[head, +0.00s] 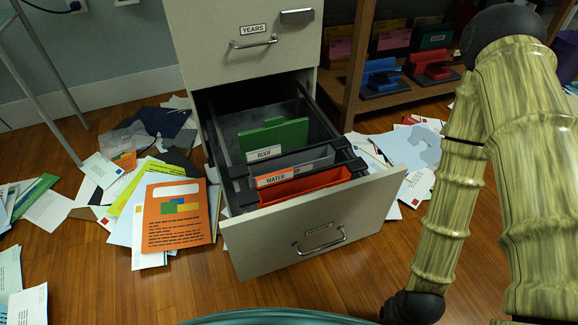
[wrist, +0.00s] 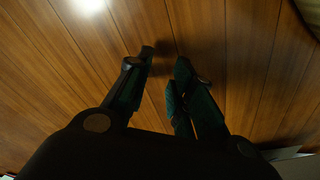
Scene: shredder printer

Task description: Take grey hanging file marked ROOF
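The grey hanging file (head: 308,157) hangs in the open lower drawer (head: 318,222) of the cabinet, with a white ROOF label (head: 264,153) at its upper left. A green file (head: 275,135) stands behind it. An orange-red file (head: 305,186) hangs in front, near an orange WATER label (head: 275,176). The lower part of the grey file is hidden. My gripper (wrist: 165,58) shows in the wrist view with its fingers apart and empty, over bare wooden floor. In the head view my arm is at the right and the gripper is out of sight.
The closed upper drawer (head: 248,42) has a YEARS label. Loose papers and an orange folder (head: 177,213) cover the floor left of the cabinet. More papers lie at its right. A wooden shelf (head: 400,97) holds blue and red office devices. The floor before the drawer is clear.

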